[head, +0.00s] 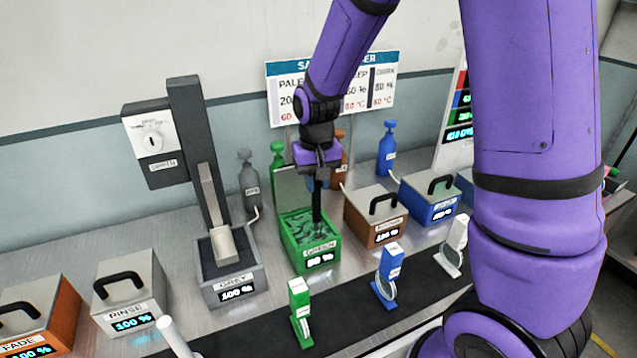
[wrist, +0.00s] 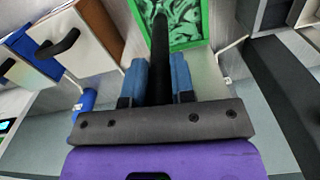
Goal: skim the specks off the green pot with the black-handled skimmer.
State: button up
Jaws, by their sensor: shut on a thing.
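The green pot (head: 289,257) stands open near the middle of the bench in the head view, with swirled dark and light green liquid inside. Its rim also shows at the top of the wrist view (wrist: 207,20). My gripper (head: 317,184) is above the pot, pointing down. In the wrist view its blue fingers (wrist: 160,80) are shut on the black handle of the skimmer (wrist: 160,45). The handle (head: 316,207) reaches down into the pot. The skimmer's head is hidden, and I cannot tell single specks from the swirls.
A grey pot (head: 257,277) holding a tilted block stands left of the green pot. A lidded brown pot (head: 368,232) and a lidded blue pot (head: 430,208) stand to the right. Colored tags on stands line the dark front strip (head: 345,318). Bottles stand behind.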

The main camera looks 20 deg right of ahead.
jog(key=shift+w, duration=2)
jog(key=shift+a, duration=0.1)
jog(key=shift+a, duration=1.5)
jog(key=shift+s, duration=0.1)
jog(key=shift+s, duration=2.55)
jog(key=shift+d, duration=0.15)
jog(key=d, duration=0.3)
jog(key=shift+w+a, duration=0.1)
jog(key=shift+w, duration=0.1)
